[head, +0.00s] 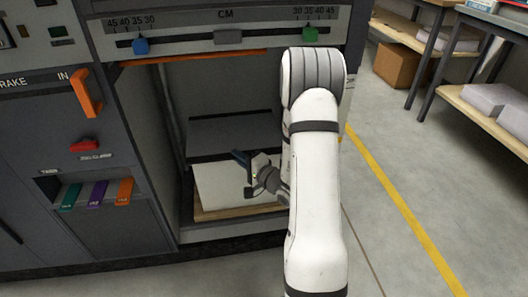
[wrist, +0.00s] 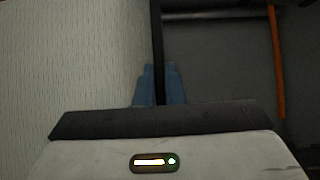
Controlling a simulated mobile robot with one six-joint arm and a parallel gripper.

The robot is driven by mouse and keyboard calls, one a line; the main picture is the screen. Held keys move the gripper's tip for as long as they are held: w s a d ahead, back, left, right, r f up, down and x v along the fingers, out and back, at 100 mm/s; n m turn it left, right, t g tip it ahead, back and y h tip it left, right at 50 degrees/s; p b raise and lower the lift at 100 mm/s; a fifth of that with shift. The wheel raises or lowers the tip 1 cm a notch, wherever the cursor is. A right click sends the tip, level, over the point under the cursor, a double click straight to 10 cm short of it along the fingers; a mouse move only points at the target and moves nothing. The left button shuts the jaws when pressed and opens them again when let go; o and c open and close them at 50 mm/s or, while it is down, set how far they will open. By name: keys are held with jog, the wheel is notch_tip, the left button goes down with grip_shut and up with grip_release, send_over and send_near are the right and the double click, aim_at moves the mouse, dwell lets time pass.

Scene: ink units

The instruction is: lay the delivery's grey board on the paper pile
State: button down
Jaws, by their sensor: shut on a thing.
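The grey board (head: 232,133) is a thin dark slab inside the machine's open bay. My gripper (head: 241,158) is shut on its near edge; in the wrist view, the blue fingers (wrist: 160,82) pinch the board (wrist: 157,35), seen edge-on as a thin dark strip. The paper pile (head: 222,188) is white and lies below on a wooden base. In the wrist view, a pale textured surface that looks like the paper (wrist: 75,55) fills the left side. The board looks level and apart from the paper, but the exact gap is unclear. My arm hides the right part of the bay.
The bay's side wall (head: 150,150) stands close at left. An orange bar (head: 195,57) crosses the top of the opening; it also shows in the wrist view (wrist: 276,65). Shelving with paper stacks (head: 495,97) stands at right, beyond clear floor with a yellow line (head: 400,205).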

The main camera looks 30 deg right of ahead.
jog(key=shift+a+f, duration=0.1)
jog(key=c, duration=1.5)
grip_release()
